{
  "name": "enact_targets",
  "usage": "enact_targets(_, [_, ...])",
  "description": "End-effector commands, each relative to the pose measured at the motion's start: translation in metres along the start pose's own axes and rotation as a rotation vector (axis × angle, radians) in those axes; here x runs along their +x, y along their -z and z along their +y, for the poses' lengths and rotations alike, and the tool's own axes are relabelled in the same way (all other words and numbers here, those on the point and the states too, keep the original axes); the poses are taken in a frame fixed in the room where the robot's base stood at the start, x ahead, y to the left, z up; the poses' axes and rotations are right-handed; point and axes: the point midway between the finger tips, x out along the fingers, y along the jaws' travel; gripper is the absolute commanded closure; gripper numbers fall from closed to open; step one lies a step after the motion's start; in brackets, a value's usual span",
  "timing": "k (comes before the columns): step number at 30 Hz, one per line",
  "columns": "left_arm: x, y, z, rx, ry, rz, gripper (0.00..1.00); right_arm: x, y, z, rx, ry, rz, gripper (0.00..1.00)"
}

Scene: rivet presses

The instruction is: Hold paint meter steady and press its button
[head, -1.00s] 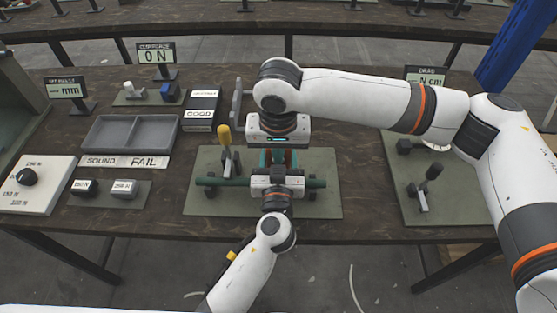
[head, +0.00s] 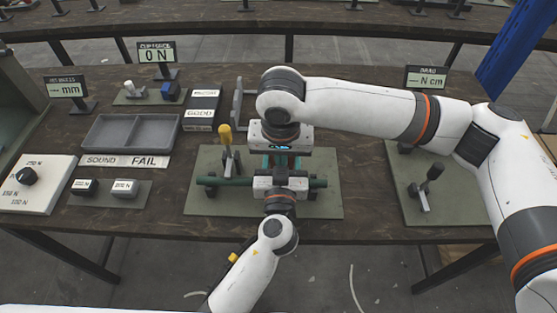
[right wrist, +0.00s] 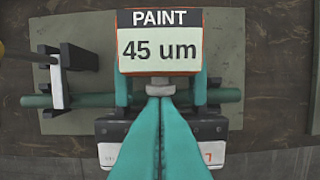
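The paint meter (right wrist: 160,42) has an orange-red edge and a pale screen reading "PAINT 45 um" in the right wrist view. It is mostly hidden under my right gripper in the head view. My left gripper (right wrist: 160,92) has one teal finger on each side of the meter and is shut on it, above the green tube (head: 319,183). My right gripper (right wrist: 160,90) is shut and empty. Its fingertips point at the meter's lower edge, just below the screen.
The tube lies across a green mat (head: 330,207) with a yellow-handled clamp (head: 226,150) at left. A grey tray (head: 130,137) and a "SOUND FAIL" strip (head: 127,161) lie further left. A second mat (head: 455,207) with a black-handled clamp (head: 427,185) is at right.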

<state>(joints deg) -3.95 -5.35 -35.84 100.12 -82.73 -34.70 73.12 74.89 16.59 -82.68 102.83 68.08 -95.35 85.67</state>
Motion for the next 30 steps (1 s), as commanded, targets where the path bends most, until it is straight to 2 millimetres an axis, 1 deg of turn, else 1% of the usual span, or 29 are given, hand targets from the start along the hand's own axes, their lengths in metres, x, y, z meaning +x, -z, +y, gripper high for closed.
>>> enact_targets(1, [0.007,0.001,0.009,0.005,-0.020,0.001,0.74,0.003,0.025,0.006,-0.044,-0.001,0.060,1.00])
enact_targets(8, [0.008,0.004,0.010,0.009,-0.024,0.008,0.74,0.002,0.026,0.006,-0.046,0.002,0.059,1.00])
enact_targets(11, [0.008,0.004,0.011,0.009,-0.025,0.009,0.74,-0.003,0.024,0.006,-0.044,0.003,0.056,1.00])
enact_targets(14, [0.008,0.004,0.011,0.009,-0.026,0.010,0.74,-0.013,0.022,0.005,-0.040,0.001,0.047,1.00])
enact_targets(21, [0.007,0.006,0.011,0.009,-0.025,0.012,0.74,-0.052,0.011,0.004,-0.024,0.000,0.013,1.00])
enact_targets(24, [0.006,0.006,0.010,0.009,-0.023,0.012,0.74,-0.065,0.007,0.003,-0.015,0.002,0.001,1.00])
enact_targets(27, [0.006,0.005,0.009,0.008,-0.021,0.012,0.74,-0.073,0.004,0.002,-0.009,0.002,-0.008,1.00])
enact_targets(30, [0.005,0.005,0.009,0.007,-0.019,0.012,0.74,-0.078,0.002,0.001,-0.006,0.004,-0.012,1.00])
